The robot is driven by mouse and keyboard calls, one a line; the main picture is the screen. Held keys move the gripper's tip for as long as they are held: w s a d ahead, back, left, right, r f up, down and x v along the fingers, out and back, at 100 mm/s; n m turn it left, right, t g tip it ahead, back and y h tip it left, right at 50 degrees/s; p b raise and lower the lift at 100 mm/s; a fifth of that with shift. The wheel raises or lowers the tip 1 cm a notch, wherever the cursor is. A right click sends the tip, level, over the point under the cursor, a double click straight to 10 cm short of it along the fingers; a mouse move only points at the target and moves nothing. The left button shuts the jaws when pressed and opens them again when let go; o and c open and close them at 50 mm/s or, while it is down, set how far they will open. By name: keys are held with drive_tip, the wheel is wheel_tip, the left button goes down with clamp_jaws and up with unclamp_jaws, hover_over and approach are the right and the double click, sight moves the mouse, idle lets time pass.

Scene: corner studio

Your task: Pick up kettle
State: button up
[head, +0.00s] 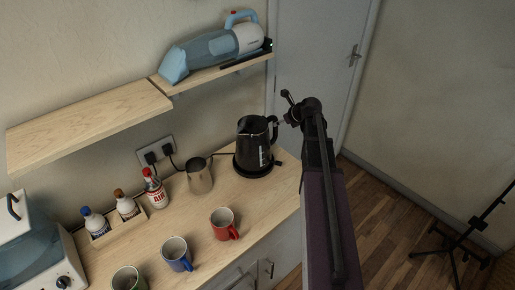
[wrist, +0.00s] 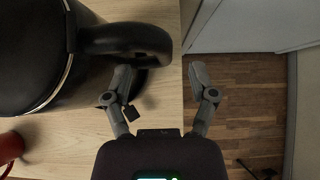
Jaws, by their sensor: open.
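The black kettle (head: 250,147) stands upright on its dark base at the right end of the wooden counter, handle to the right. In the wrist view the kettle (wrist: 32,60) fills the upper left, and its black handle (wrist: 125,39) reaches right. My gripper (wrist: 162,80) is open and empty, close to the handle. Its left finger overlaps the handle's near side; whether they touch I cannot tell. Its right finger is beyond the counter edge, over the floor. In the head view my gripper (head: 284,121) is small and partly hidden, just right of the handle.
A metal pitcher (head: 200,176) stands left of the kettle. A red mug (head: 223,222), a blue mug (head: 176,253) and a green mug (head: 127,279) stand near the front edge. A shelf (head: 90,118) hangs above the counter. Open floor (head: 385,220) lies to the right.

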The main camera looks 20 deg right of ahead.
drive_tip(key=shift+f, duration=0.1)
drive_tip(key=shift+b+x, duration=1.95)
drive_tip(key=shift+x, duration=0.6)
drive_tip(key=shift+d, duration=0.1)
clamp_jaws()
